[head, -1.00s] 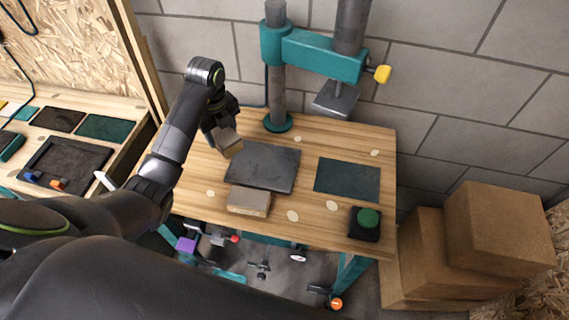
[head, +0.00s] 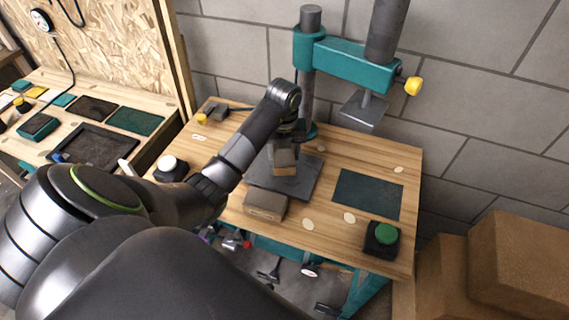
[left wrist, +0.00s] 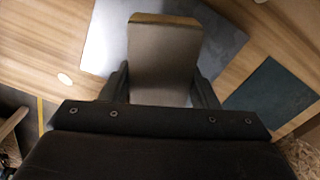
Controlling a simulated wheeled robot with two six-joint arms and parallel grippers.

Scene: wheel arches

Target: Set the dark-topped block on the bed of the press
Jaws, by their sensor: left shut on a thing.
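My left gripper (head: 288,138) is shut on a small wooden block (head: 284,160) with a grey-brown face. The left wrist view shows this block (left wrist: 163,60) between the two fingers, with a pale wood edge at its far end. It is over the dark grey plate that is the bed of the press (head: 258,172); I cannot tell whether it touches. A second block (head: 265,204) with a grey-brown top lies on the table at the plate's near edge. The press (head: 345,58) has a teal arm and a grey ram head above, right of the plate. My right gripper is out of view.
A dark green mat (head: 368,194) lies right of the plate. A green button (head: 384,238) stands at the near right corner, a white button (head: 171,167) at the left. Cardboard boxes (head: 525,255) stand at the right. A side bench (head: 60,115) holds trays.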

